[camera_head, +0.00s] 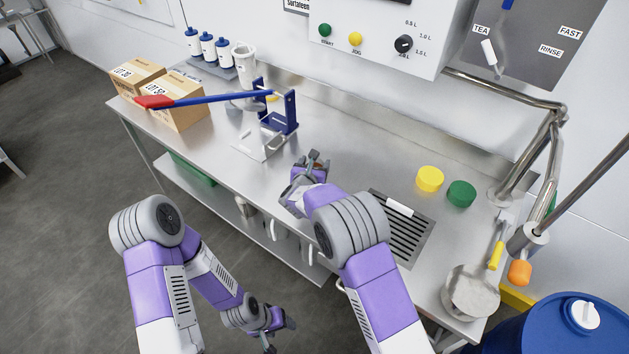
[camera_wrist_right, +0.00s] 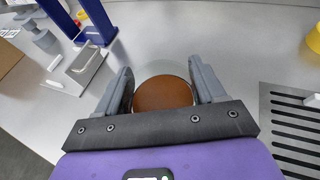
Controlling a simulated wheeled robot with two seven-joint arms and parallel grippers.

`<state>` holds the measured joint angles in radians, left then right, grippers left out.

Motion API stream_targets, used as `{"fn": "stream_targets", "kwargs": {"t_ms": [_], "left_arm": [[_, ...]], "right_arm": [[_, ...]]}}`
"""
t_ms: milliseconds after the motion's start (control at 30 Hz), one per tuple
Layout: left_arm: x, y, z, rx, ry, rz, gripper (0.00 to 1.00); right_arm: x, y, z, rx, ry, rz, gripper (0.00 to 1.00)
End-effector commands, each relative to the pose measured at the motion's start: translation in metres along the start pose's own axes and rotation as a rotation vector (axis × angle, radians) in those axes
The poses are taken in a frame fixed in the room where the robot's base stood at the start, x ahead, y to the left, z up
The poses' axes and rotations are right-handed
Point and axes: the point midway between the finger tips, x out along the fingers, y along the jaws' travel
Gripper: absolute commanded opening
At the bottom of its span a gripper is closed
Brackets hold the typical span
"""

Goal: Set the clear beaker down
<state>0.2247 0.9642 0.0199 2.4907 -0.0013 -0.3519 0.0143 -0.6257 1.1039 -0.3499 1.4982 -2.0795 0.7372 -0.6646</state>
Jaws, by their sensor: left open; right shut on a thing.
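In the right wrist view, a round clear beaker with brown contents (camera_wrist_right: 163,93) sits between the two grey fingers of my right gripper (camera_wrist_right: 163,88). The fingers press on it from both sides. In the head view my right gripper (camera_head: 313,163) is over the steel bench, and only a sliver of brown shows beside it; the beaker is mostly hidden there. I cannot tell whether the beaker's base touches the bench. My left gripper (camera_head: 278,331) is open and empty, low in front of the bench.
The steel bench (camera_head: 345,135) is bare around the right gripper. A blue lever press (camera_head: 278,112) stands to its left, a black drain grille (camera_head: 402,228) to its right. Cartons (camera_head: 176,106) stand at the left end.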

Motion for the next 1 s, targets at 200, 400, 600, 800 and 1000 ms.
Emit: {"fn": "stream_targets", "kwargs": {"t_ms": [200,400,600,800,1000], "left_arm": [[0.007,-0.003,0.000,0.000,0.000,0.000,0.61],[0.015,-0.006,-0.001,0.000,0.000,0.000,0.61],[0.017,-0.006,-0.001,0.000,0.000,0.000,0.61],[0.018,-0.007,-0.001,0.000,0.000,0.000,0.61],[0.020,-0.007,-0.001,0.000,0.000,0.000,0.61]], "right_arm": [[0.008,0.000,-0.021,0.002,-0.003,0.000,0.25],[0.017,0.000,-0.046,0.001,-0.002,-0.001,0.25],[0.021,0.000,-0.055,0.003,-0.003,0.000,0.25],[0.021,0.000,-0.056,0.003,-0.003,0.000,0.25],[0.021,0.000,-0.058,0.003,-0.002,0.000,0.87]]}}
